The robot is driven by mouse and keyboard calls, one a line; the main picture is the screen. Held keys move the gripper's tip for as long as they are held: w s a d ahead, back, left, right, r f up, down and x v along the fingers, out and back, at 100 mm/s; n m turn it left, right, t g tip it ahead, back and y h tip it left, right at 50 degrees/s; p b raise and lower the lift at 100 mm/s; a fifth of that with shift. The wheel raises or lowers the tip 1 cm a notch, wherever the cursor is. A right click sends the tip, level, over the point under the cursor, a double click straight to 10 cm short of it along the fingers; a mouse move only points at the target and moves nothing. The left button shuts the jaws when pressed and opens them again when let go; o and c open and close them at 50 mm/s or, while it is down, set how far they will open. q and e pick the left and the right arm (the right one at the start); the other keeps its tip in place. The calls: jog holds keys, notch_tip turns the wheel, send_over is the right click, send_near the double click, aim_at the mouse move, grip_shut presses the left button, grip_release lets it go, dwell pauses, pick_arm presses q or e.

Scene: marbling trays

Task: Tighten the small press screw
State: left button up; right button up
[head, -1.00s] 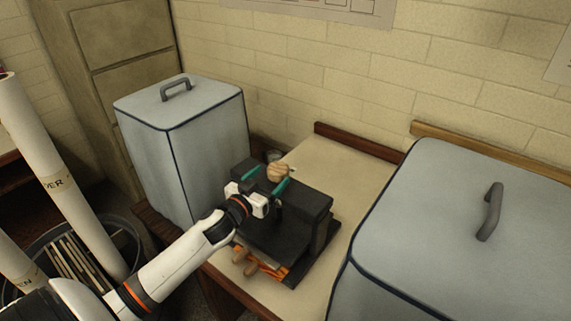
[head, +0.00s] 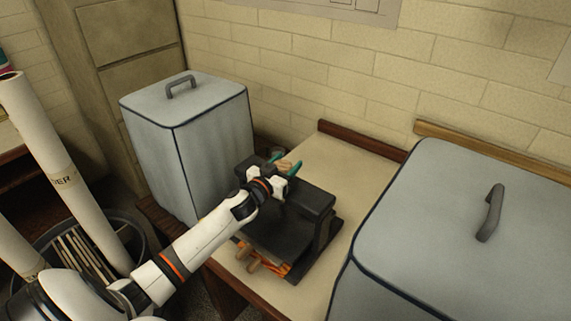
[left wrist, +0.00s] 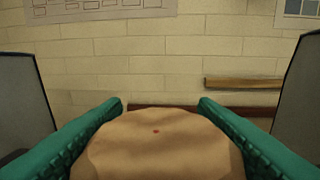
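The press (head: 312,203) is a black block on a dark base, on the bench in the middle of the head view. Its screw has a round tan wooden knob (head: 284,165), partly hidden by my gripper. My left gripper (head: 286,163) has its green fingers on both sides of the knob. In the left wrist view the knob (left wrist: 158,148), with a small red dot on top, fills the space between the fingers (left wrist: 160,104), and they look shut on it. The screw's shaft is hidden. My right gripper is not in view.
A grey covered box (head: 190,140) with a handle stands left of the press, and a larger one (head: 450,230) stands at the right. Wooden handles (head: 250,258) stick out at the press's front. The bench (head: 345,165) is clear behind it.

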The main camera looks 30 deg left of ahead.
pick_arm(q)
jog(key=shift+c, duration=0.6)
jog(key=shift+m+h, duration=0.3)
jog(key=shift+r+m+h+p, duration=0.1)
jog(key=shift+m+h+p, duration=0.35)
jog(key=shift+h, duration=0.35)
jog(key=shift+m+g+h, duration=0.3)
jog(key=shift+m+h, duration=0.45)
jog(key=shift+h, duration=0.35)
jog(key=m+g+h, duration=0.1)
jog(key=m+h, duration=0.1)
jog(key=h, duration=0.1)
jog(key=shift+d+b, duration=0.2)
jog(key=shift+b, duration=0.1)
jog(key=shift+s+d+m+g+h+b, duration=0.15)
jog(key=shift+m+g+h+b, duration=0.3)
jog(key=shift+h, duration=0.3)
jog(key=shift+d+m+g+h+b, duration=0.1)
jog(key=shift+m+g+h+b, duration=0.2)
jog(key=shift+m+h, duration=0.35)
